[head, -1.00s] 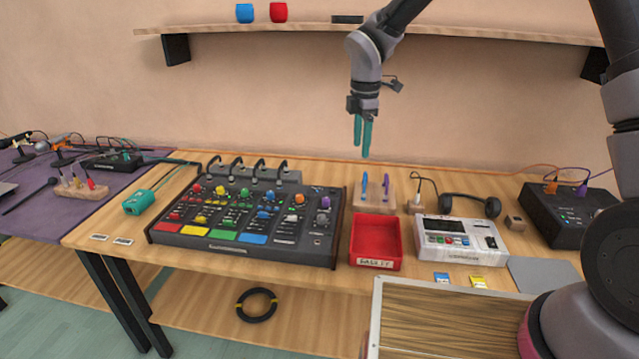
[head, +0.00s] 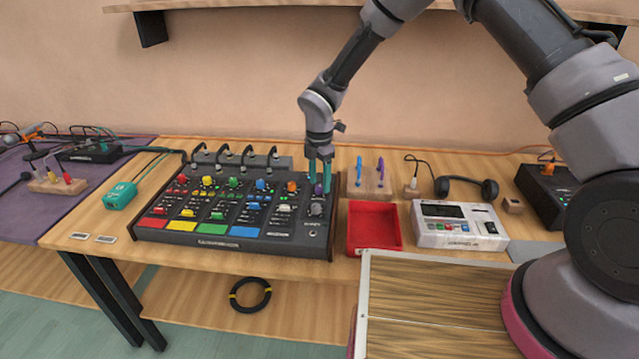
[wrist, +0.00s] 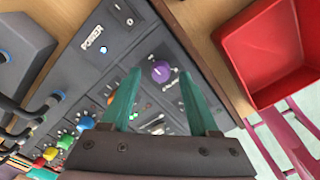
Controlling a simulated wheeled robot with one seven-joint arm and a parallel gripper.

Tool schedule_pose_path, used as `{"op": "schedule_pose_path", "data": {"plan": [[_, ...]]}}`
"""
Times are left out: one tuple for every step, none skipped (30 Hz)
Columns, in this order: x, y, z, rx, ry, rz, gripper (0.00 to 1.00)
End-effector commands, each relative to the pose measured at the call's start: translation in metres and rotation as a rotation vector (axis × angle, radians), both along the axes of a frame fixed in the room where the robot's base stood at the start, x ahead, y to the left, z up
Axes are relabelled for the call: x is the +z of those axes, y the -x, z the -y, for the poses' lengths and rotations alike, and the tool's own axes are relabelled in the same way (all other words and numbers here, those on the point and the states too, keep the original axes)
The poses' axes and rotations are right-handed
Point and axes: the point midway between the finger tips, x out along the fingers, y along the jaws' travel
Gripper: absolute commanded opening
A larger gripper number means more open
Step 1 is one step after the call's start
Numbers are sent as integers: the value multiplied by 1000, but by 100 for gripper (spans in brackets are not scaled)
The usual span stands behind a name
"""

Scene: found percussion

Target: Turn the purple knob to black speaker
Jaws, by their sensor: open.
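The purple knob (wrist: 160,71) sits on the dark mixer panel (head: 280,228), near its right end. Small pale marks lie around it in the wrist view, too small to read; I cannot make out a black speaker mark. In the head view the purple knob (head: 319,189) is partly hidden by my fingers. My gripper (head: 319,186) points down at it with two teal fingers. In the wrist view my gripper (wrist: 160,74) is open, with the knob showing between the fingertips. I cannot tell whether the fingers touch it.
An orange knob (head: 292,187) stands just left of the purple one. A red tray (head: 374,248) and a wooden block (head: 369,190) with upright blue and purple pieces stand right of the mixer. A white device (head: 458,238) and a black box (head: 541,205) lie farther right.

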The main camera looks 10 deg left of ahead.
Motion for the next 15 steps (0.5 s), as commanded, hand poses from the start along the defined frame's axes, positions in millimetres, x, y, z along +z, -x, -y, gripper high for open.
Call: {"op": "schedule_pose_path", "data": {"plan": [[-5, 0, 0, 1, 1, -1, 61], [-8, 0, 0, 1, 1, -1, 61], [-10, 0, 0, 0, 1, -1, 61], [-11, 0, 0, 0, 1, -1, 61], [-11, 0, 0, 0, 1, 0, 61], [-12, 0, 0, 0, 1, 1, 61], [-12, 0, 0, 0, 1, 1, 61], [-12, 0, 0, 0, 1, 1, 61], [-12, 0, 0, 0, 1, 1, 61], [-12, 0, 0, -1, 1, 1, 61], [-12, 0, 0, -1, 1, 1, 61], [-12, 0, 0, -1, 1, 1, 61], [-12, 0, 0, -1, 1, 1, 61], [-12, 0, 0, -1, 1, 1, 50], [-12, 0, 0, -1, 0, 0, 34]]}}
